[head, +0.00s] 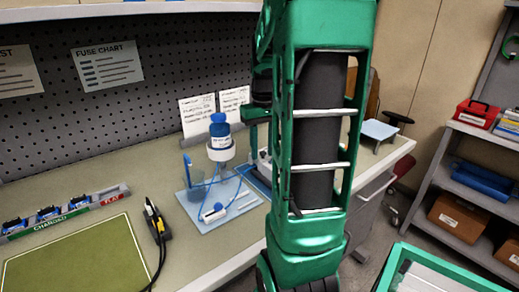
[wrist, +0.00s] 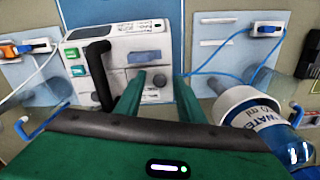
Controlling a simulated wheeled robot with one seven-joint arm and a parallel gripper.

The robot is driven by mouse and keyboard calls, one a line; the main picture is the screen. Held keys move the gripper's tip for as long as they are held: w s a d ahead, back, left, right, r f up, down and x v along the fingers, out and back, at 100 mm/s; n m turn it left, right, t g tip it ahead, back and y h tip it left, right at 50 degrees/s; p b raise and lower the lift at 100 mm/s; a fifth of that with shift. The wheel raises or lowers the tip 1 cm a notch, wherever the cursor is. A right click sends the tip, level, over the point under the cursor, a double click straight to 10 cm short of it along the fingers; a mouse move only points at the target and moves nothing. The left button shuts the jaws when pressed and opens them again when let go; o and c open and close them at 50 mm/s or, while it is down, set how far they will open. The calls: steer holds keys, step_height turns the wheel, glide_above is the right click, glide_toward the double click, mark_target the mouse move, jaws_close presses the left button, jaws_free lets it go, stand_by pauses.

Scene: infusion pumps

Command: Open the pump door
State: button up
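The white pump (wrist: 120,52) lies face-on in the middle of the wrist view, with a dark display, green buttons and a grey knob on its front. A black handle (wrist: 98,72) stands out from the left part of its front. The front looks flat, with no visible gap at its edges. My gripper (wrist: 158,88) has its two green fingers spread apart in front of the pump's lower right part. Whether a finger touches the pump is unclear. In the head view my arm hides most of the pump.
A water bottle (wrist: 252,108) with blue contents is close right of my gripper, also in the head view (head: 220,132). A board (head: 216,206) with blue tubing lies beside the pump. A charging rack (head: 66,210), green mat (head: 78,262) and black handheld device (head: 156,222) are further left.

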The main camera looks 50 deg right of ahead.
jaws_close()
steer(key=shift+w+r, duration=0.1)
steer(key=shift+w+d+r+g+y, duration=0.15)
steer(key=shift+w+r+g, duration=0.15)
steer(key=shift+g, duration=0.45)
steer(key=shift+w+r+g+y, duration=0.2)
steer(key=shift+w+g, duration=0.15)
steer(key=shift+g, duration=0.45)
steer(key=shift+w+d+r+g+y, duration=0.1)
steer(key=shift+w+r+g+y, duration=0.2)
steer(key=shift+g, duration=0.45)
steer(key=shift+w+d+r+g+y, duration=0.15)
steer(key=shift+w+g, duration=0.3)
steer(key=shift+g, duration=0.4)
steer(key=shift+w+r+g+y, duration=0.1)
steer(key=shift+w+g, duration=0.35)
steer(key=shift+g, duration=0.4)
steer(key=shift+w+d+g+y, duration=0.25)
steer(key=shift+w+g, duration=0.25)
steer(key=shift+g, duration=0.6)
steer(key=shift+w, duration=0.1)
